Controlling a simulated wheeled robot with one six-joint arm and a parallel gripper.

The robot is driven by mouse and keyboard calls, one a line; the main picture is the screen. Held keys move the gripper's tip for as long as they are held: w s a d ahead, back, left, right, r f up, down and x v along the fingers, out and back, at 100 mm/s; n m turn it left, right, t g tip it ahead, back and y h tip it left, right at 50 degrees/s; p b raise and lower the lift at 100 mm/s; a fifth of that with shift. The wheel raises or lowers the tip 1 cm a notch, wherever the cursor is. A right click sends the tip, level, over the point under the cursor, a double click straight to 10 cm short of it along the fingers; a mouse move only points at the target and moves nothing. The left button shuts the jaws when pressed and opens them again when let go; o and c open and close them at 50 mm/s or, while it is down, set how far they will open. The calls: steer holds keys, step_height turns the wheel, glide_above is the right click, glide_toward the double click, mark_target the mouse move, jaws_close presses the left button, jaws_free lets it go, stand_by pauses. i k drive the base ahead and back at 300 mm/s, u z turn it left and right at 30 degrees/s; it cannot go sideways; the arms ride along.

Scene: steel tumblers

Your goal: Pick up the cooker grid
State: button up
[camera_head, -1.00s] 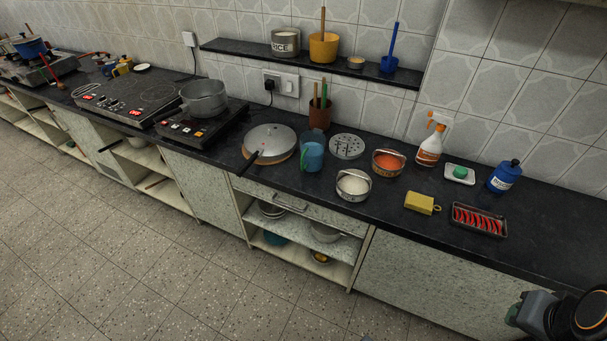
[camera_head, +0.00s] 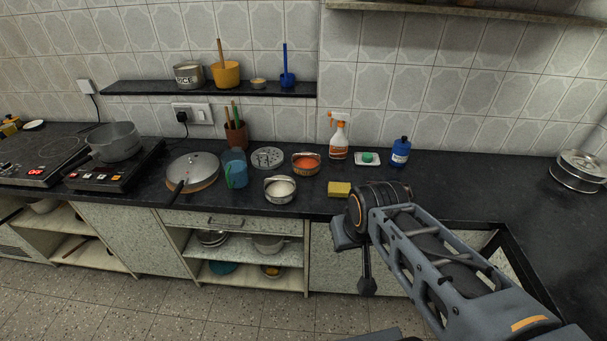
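The cooker grid looks to be the round grey plate with holes (camera_head: 268,157), lying flat on the dark countertop near the wall. It is between the blue jug and the steel pot of orange-red food, with nothing on top of it. My gripper (camera_head: 360,262) is at the end of my arm, in front of the counter's front edge, to the right of the grid and well apart from it. Its fingers are small, dark and seen at a poor angle, so I cannot tell whether they are open. I see nothing held in it.
A blue jug (camera_head: 235,169), a steel pot of white food (camera_head: 280,190) and a pot of orange-red food (camera_head: 306,163) surround the grid. A utensil holder (camera_head: 236,136) stands behind the jug, and a spray bottle (camera_head: 338,137) to the right. A shelf (camera_head: 140,90) hangs above.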

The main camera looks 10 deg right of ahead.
mark_target(267, 152)
steer(key=u, duration=1.95)
steer(key=i, duration=1.7)
steer(key=z, duration=2.45)
steer(key=i, duration=0.5)
